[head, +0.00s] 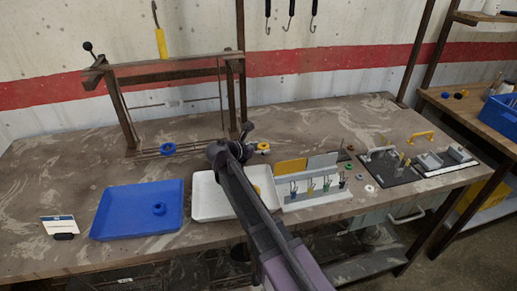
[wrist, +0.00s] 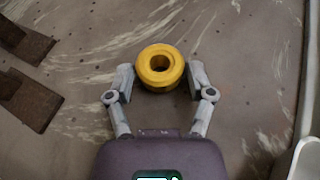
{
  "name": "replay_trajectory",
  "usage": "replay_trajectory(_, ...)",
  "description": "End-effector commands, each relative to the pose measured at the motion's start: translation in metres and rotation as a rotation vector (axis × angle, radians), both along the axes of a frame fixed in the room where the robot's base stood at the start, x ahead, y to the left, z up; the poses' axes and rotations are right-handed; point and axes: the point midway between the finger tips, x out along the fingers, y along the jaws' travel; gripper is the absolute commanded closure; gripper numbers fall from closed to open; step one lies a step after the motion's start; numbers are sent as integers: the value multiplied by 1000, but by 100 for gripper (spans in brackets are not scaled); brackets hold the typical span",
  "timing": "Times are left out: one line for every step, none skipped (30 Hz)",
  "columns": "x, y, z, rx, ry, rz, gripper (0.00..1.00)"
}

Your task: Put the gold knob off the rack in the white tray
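The gold knob (wrist: 160,66), a thick ring with a dark centre hole, lies on the table between the fingers of my gripper (wrist: 160,78) in the wrist view. The fingers are open on either side of it, with a narrow gap showing at each side. In the head view the gold knob (head: 263,147) shows just right of the rack (head: 243,90), partly behind my arm, which hides my fingertips. The white tray (head: 208,205) stands in front of the rack, partly covered by my arm; a bit of yellow shows inside it.
A blue knob (head: 168,148) sits at the rack's base. A blue tray (head: 115,228) with another blue knob (head: 159,208) stands left of the white tray. A stand with small hooks (head: 315,200) is to its right. The rack's feet (wrist: 25,90) are left of my gripper.

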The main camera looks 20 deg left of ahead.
Motion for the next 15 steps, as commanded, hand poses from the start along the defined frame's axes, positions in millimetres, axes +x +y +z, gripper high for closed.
replay_trajectory(0,0,0,0,0,0,7)
replay_trajectory(0,0,0,0,0,0,7)
replay_trajectory(0,0,0,0,0,0,7)
replay_trajectory(0,0,0,0,0,0,7)
replay_trajectory(0,0,0,0,0,0,7)
replay_trajectory(0,0,0,0,0,0,7)
replay_trajectory(0,0,0,0,0,0,7)
replay_trajectory(0,0,0,0,0,0,7)
replay_trajectory(0,0,0,0,0,0,7)
replay_trajectory(0,0,0,0,0,0,7)
replay_trajectory(0,0,0,0,0,0,7)
replay_trajectory(0,0,0,0,0,0,7)
replay_trajectory(0,0,0,0,0,0,7)
replay_trajectory(0,0,1,0,0,0,7)
replay_trajectory(0,0,1,0,0,0,7)
